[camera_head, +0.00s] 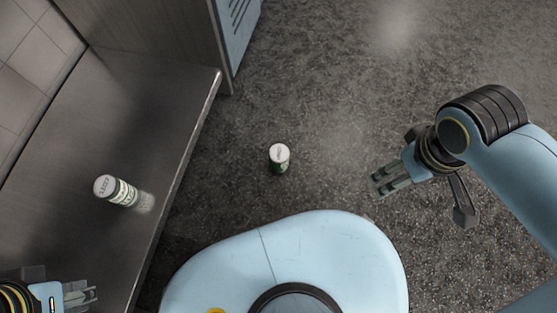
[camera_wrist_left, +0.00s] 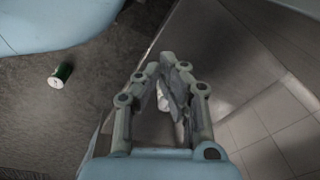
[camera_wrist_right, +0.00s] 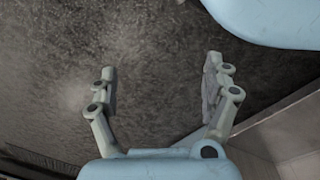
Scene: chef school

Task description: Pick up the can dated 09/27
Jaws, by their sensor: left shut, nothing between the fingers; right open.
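One can (camera_head: 122,191), white-topped with a pale and dark label, stands on the steel counter at the left in the head view. Another can (camera_head: 279,158), white-topped with a green side, is on the floor near the middle; it also shows in the left wrist view (camera_wrist_left: 61,75). The dates on the lids are too small to read. My left gripper (camera_head: 92,294) is shut and empty, at the lower left, below the counter can in the picture. In the left wrist view a small pale part, likely that can, shows behind the fingers. My right gripper (camera_head: 376,184) is open and empty, right of the floor can.
The steel counter (camera_head: 130,90) fills the left side, with its raised front edge facing the floor. A cabinet (camera_head: 236,35) with vents stands at the top. A tiled wall (camera_head: 30,60) is at the far left. The dark floor (camera_head: 350,90) is clear around the floor can.

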